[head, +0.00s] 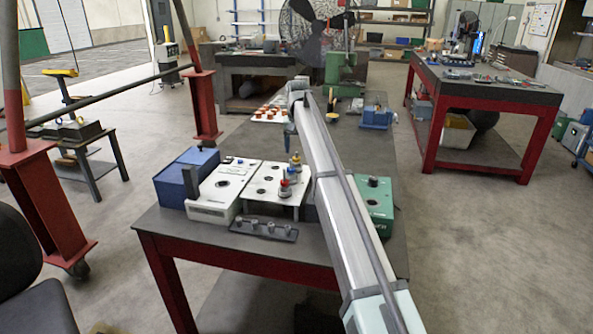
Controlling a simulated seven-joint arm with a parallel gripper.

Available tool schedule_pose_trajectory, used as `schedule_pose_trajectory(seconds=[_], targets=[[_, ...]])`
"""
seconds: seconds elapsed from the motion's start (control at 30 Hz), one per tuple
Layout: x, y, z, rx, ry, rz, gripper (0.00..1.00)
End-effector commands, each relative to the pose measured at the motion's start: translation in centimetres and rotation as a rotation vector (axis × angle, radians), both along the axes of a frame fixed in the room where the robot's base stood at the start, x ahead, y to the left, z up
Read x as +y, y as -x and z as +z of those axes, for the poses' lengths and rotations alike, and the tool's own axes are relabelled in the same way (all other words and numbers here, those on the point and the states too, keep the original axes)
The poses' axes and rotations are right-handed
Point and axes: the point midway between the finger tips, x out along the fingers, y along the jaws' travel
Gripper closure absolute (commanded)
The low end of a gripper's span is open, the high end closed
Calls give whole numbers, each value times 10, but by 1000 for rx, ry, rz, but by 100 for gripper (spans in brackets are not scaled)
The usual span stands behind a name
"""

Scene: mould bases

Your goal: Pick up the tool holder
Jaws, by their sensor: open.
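On the table with red legs (215,262) a white stand with round holes (262,185) carries several small upright pieces at its right side. One is a grey and red piece (285,190) at the front, with a blue-topped piece (292,174) and a yellowish one (295,159) behind it. These look like tool holders; I cannot tell which one is meant. My arm reaches from the lower right over the table. My gripper (290,140) hangs small beyond and above these pieces, apart from them and open. The arm hides the area right of the stand.
A white box (222,192) and a blue box (180,180) stand left of the stand. A dark rack with several knobs (264,229) lies in front. A green box (377,205) is right of the arm. Orange-topped parts (270,114) and a blue bin (376,117) sit farther back.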

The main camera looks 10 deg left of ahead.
Motion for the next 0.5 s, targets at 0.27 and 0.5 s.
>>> schedule_pose_trajectory(seconds=[0.27,0.5], targets=[[4,3,-33,2,0,0,36],[4,0,-49,0,0,0,36]])
